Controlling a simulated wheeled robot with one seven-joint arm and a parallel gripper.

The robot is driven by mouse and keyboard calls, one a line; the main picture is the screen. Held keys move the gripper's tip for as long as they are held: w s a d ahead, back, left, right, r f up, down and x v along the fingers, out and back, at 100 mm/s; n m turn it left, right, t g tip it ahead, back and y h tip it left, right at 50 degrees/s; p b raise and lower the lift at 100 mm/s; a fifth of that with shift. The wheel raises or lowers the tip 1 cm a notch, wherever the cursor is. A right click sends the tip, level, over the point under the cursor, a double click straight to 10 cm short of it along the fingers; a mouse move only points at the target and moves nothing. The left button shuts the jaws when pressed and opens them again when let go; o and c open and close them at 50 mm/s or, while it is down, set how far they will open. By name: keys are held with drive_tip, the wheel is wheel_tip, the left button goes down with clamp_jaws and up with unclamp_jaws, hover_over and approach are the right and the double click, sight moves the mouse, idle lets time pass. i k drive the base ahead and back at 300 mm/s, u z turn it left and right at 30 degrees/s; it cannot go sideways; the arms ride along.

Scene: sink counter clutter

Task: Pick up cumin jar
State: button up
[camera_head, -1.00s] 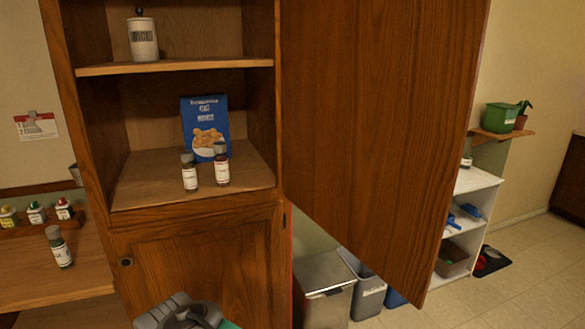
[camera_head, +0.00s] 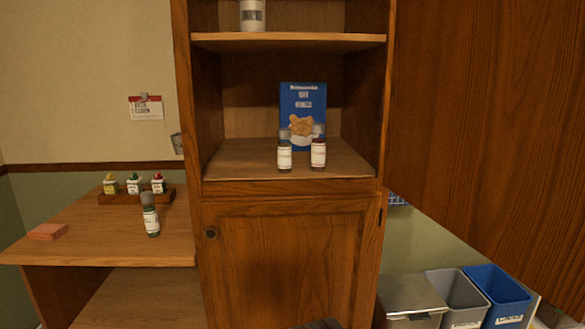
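Three small spice jars with grey caps and white labels show in the head view; their labels are too small to read, so I cannot tell which one is cumin. A left shelf jar (camera_head: 285,154) and a right shelf jar (camera_head: 318,153) stand upright side by side on the open cabinet's lower shelf (camera_head: 235,166). A third jar with dark green contents, the counter jar (camera_head: 151,217), stands upright on the wooden counter at left. Only a dark sliver of my arm shows at the bottom edge. My gripper's fingers are not visible.
A blue food box (camera_head: 303,100) stands behind the shelf jars. A white canister (camera_head: 252,15) is on the upper shelf. The open cabinet door (camera_head: 480,120) fills the right side. Several small bottles sit in a wooden rack (camera_head: 125,198). Bins (camera_head: 458,295) stand at lower right.

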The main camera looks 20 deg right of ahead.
sight(284, 144)
drive_tip(key=u, duration=2.55)
drive_tip(key=i, duration=1.75)
drive_tip(key=z, duration=3.05)
